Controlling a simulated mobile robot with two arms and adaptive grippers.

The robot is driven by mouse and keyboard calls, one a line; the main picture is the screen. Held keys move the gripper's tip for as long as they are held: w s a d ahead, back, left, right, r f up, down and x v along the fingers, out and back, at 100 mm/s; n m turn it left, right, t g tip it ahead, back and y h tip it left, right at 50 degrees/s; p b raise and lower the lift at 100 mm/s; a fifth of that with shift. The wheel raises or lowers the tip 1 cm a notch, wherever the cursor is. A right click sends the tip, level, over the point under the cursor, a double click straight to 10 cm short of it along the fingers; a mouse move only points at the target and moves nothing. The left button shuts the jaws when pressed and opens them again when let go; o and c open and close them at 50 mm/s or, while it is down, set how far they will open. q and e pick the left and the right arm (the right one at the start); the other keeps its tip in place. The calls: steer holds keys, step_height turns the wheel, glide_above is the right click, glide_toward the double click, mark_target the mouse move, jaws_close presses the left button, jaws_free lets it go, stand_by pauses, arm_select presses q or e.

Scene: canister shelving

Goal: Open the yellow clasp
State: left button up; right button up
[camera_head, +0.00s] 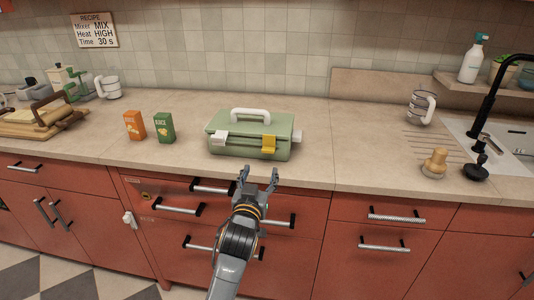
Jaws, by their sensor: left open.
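The yellow clasp (268,144) sits on the front right of a green case (240,147) with a white handle (250,115). The case stands on the counter near its front edge, with its lid down. A white clasp (219,138) is on the front left of the case. My left gripper (259,173) is open and empty, just below and in front of the case, apart from the yellow clasp. My right gripper is not in view.
An orange carton (134,125) and a green carton (164,128) stand left of the case. A mug (421,107), a wooden-handled tool (435,163) and a sink with a black faucet (487,110) are at the right. Drawer handles (268,220) stick out around my arm.

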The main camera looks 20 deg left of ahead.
mark_target(268, 151)
arm_select(q)
steer(key=x, duration=1.1)
steer(key=shift+w+p, duration=0.15)
steer(key=shift+p, duration=0.15)
